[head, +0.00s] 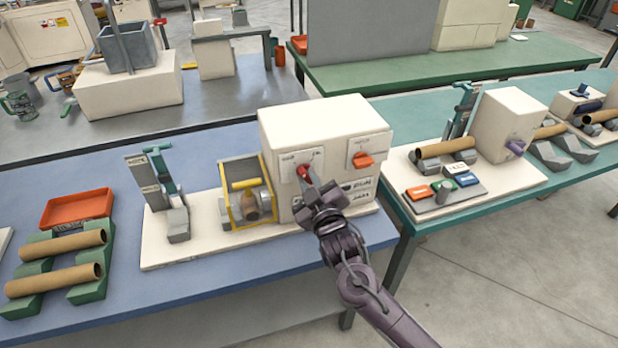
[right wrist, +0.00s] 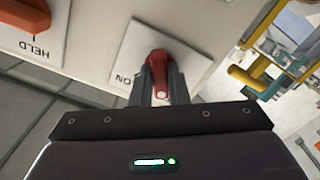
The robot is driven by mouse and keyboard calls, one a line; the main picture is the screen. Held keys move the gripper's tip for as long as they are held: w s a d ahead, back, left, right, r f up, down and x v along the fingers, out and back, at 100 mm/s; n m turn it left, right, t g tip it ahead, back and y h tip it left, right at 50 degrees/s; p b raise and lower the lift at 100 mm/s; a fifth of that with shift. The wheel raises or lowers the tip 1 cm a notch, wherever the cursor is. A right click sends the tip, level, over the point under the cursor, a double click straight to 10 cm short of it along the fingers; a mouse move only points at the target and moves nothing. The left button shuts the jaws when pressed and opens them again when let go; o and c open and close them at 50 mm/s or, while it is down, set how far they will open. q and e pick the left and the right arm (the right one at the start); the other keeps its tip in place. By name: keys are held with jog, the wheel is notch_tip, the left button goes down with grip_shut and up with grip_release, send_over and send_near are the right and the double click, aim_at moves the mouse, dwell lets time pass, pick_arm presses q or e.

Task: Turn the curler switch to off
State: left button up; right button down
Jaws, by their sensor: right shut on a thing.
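The curler machine is a cream box (head: 322,122) on a white base on the blue table. A red switch knob (head: 304,172) sits on a white plate on its front, and it also shows in the right wrist view (right wrist: 158,66) beside a label reading "ON". My right gripper (head: 318,190) is at this knob, with its fingers closed on both sides of it (right wrist: 160,85). An orange knob (head: 363,159) is on a second plate to the right; in the right wrist view its plate reads "HELD" (right wrist: 35,50). My left gripper is not in view.
A yellow-framed roller unit (head: 246,192) stands just left of the box. A grey and green clamp stand (head: 165,190) is further left. Cardboard tubes (head: 60,248) on green cradles and an orange tray (head: 77,208) lie at the left. A neighbouring station (head: 510,125) stands at the right.

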jog(key=shift+n, duration=0.7)
jog(key=c, duration=1.4)
grip_release()
jog(key=b+v, duration=0.1)
jog(key=v, duration=0.6)
jog(key=shift+s, duration=0.35)
